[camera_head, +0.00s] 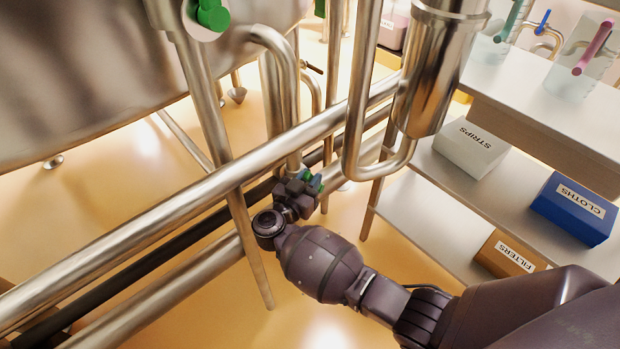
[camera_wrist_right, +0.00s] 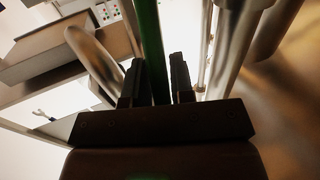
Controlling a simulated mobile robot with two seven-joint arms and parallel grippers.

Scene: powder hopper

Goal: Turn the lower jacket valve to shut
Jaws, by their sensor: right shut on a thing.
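A green valve handle (camera_head: 316,184) sits low among the steel pipes, near the middle of the head view. My right gripper (camera_head: 303,187) reaches it from the lower right and is shut on it. In the right wrist view the green handle (camera_wrist_right: 149,45) is a long bar passing between the two dark fingers of my right gripper (camera_wrist_right: 157,78). The fingers and wrist hide most of the valve body, so its exact angle is hard to tell. My left gripper is not in view.
Thick steel pipes (camera_head: 130,232) run diagonally beside my right gripper. A steel cylinder (camera_head: 437,75) with a bent pipe hangs above it. A shelf at right holds a STRIPS box (camera_head: 468,158), a CLOTHS box (camera_head: 572,222) and a FILTERS box (camera_head: 500,262). Another green handle (camera_head: 213,15) is at the top left.

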